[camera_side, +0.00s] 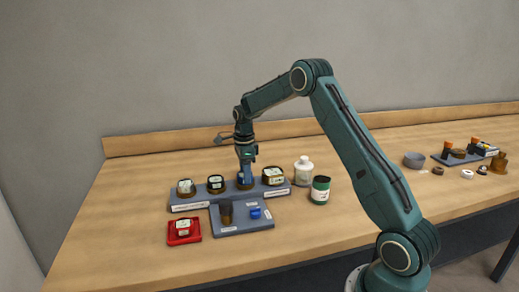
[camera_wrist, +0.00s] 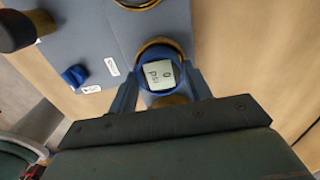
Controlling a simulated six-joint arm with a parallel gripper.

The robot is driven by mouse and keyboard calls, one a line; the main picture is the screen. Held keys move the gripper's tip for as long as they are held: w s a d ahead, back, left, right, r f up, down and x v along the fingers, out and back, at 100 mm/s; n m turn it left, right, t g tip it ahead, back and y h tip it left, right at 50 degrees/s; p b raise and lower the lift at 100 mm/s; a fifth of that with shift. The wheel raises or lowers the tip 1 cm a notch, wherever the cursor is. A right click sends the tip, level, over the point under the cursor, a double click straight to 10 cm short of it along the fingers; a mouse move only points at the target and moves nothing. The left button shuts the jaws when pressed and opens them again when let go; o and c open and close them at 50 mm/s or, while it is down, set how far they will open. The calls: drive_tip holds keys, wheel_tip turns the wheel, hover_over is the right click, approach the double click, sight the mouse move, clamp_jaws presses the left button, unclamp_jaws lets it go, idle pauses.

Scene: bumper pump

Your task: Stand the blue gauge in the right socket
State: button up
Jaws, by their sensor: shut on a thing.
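My gripper (camera_side: 245,172) is shut on the blue gauge (camera_wrist: 161,75), one finger on each side of it. In the side view the gripper points down over the third brass-ringed socket from the left (camera_side: 245,185) on the blue-grey rack (camera_side: 190,207). The fingers mostly hide the gauge there. I cannot tell whether the gauge is seated or just above the socket.
White-faced gauges stand on the rack at left (camera_side: 186,187), beside it (camera_side: 215,182) and at right (camera_side: 273,176). A tray (camera_side: 240,229) in front holds a dark post (camera_side: 226,211) and a blue knob (camera_side: 255,213). A red tray (camera_side: 184,239), white bottle (camera_side: 304,170) and green can (camera_side: 320,190) stand nearby.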

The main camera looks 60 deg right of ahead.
drive_tip(key=shift+f, duration=0.15)
drive_tip(key=o, duration=1.1)
drive_tip(key=shift+c, duration=0.2)
wheel_tip(320, 180, up, 12)
idle(0.4)
